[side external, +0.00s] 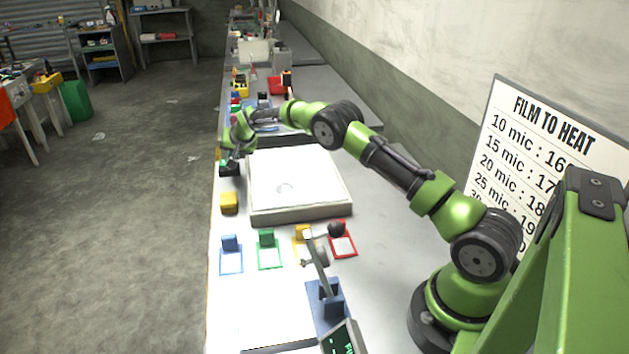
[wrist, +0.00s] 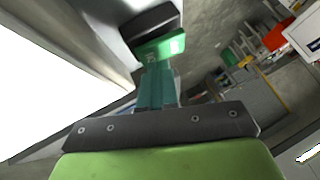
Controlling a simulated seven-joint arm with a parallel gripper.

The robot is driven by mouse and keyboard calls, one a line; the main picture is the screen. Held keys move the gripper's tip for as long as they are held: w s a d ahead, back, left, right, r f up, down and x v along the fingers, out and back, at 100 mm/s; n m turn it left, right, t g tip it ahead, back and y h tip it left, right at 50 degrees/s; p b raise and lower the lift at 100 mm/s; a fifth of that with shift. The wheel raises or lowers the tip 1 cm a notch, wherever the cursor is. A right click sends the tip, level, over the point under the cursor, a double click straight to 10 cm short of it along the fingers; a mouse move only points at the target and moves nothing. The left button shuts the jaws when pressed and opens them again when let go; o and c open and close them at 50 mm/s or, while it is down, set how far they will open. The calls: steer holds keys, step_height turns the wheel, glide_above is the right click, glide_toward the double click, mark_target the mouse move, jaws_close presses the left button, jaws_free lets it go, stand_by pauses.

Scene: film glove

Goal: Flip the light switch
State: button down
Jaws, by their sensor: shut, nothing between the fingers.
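A light box (side external: 303,211) with a white top and pale grey sides lies on the bench, and its panel looks bright white. My gripper (side external: 229,168) is at the far left corner of the box, low and close beside its left side. The bright panel (wrist: 50,80) fills the left of that view. Whether the fingertips touch the box is unclear.
A yellow block (side external: 229,202) sits left of the box. Blue (side external: 230,243), green (side external: 267,238) and yellow blocks stand by coloured outlines in front. A lever device (side external: 329,300) stands nearer. A sign (side external: 545,150) leans at the wall. The bench's left edge is close to my gripper.

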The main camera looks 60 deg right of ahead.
steer(key=shift+r, duration=0.1)
stand_by(0.3)
steer(key=shift+w+a+r, duration=0.1)
steer(key=shift+r, duration=0.65)
steer(key=shift+w+a+r, duration=0.15)
steer(key=shift+r, duration=1.1)
steer(key=shift+w+a+r, duration=0.15)
steer(key=shift+r, duration=1.05)
